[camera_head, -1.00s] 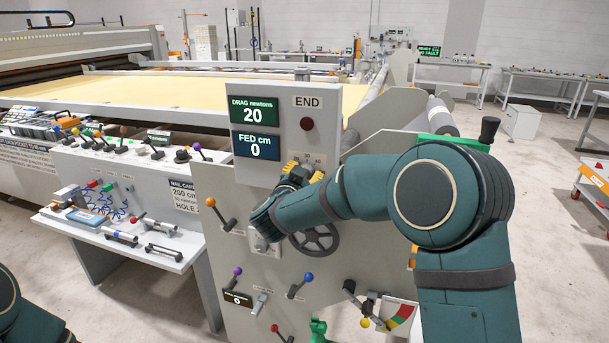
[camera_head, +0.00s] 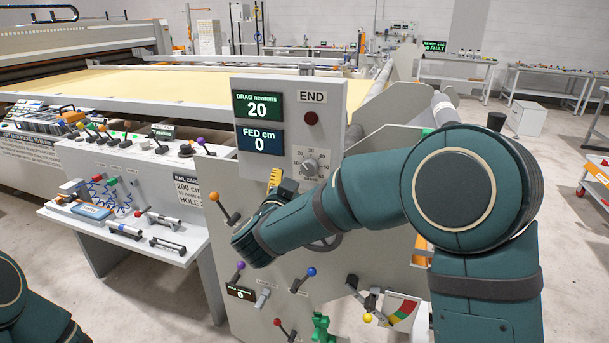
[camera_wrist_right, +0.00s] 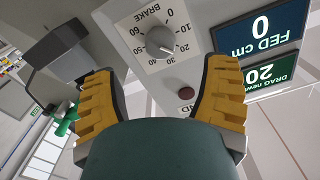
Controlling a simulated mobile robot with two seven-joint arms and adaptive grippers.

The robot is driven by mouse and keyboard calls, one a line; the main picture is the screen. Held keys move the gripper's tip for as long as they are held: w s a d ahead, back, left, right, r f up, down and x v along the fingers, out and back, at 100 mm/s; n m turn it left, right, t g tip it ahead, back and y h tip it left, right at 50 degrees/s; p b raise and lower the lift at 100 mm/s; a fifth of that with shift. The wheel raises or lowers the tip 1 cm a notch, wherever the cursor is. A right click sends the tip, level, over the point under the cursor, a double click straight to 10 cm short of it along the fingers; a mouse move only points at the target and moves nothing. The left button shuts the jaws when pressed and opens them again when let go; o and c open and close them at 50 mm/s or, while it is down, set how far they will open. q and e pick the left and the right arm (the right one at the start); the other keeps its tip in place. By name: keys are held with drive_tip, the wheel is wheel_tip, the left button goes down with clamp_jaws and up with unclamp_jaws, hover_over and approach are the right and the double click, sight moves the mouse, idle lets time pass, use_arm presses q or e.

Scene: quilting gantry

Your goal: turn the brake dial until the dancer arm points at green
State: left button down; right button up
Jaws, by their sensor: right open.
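The brake dial (camera_head: 310,167) is a grey knob on a white numbered plate, below the END button on the panel. It also shows in the right wrist view (camera_wrist_right: 160,42), where its mark seems to point near 20. My right gripper (camera_head: 280,180) is just left of and below the dial in the head view. In the wrist view its yellow fingers (camera_wrist_right: 160,72) are spread wide, empty, with the knob beyond the gap. The red, yellow and green gauge (camera_head: 403,313) is low on the panel, beside a yellow-tipped lever (camera_head: 368,318); the dancer arm's pointing is unclear. My left gripper is out of view.
The DRAG display (camera_head: 257,106) reads 20 and the FED display (camera_head: 261,140) reads 0. An orange-tipped lever (camera_head: 226,208) stands left of my right gripper. A handwheel (camera_head: 325,243) is partly hidden by my right forearm. Several ball-tipped levers project lower down.

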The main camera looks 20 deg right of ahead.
drive_tip(key=v, duration=0.4)
wheel_tip(320, 180, down, 24)
drive_tip(key=s+a+n+g+y, duration=0.25)
drive_tip(key=n+y, duration=0.35)
drive_tip(key=y, duration=0.3)
drive_tip(key=s+f+n+g+y, duration=0.1)
drive_tip(key=s+f+g+y, duration=0.1)
drive_tip(key=s+f+g, duration=0.3)
drive_tip(key=s+f+n+g+y, duration=0.1)
drive_tip(key=s+f+g, duration=0.4)
drive_tip(key=s+f, duration=0.7)
drive_tip(key=s+y, duration=0.1)
drive_tip(key=s, duration=0.3)
drive_tip(key=shift+s+a+f+n+g+y, duration=0.2)
drive_tip(key=shift+s+a+n+g+y, duration=0.1)
drive_tip(key=shift+s+a+g+y, duration=0.1)
drive_tip(key=shift+d, duration=0.1)
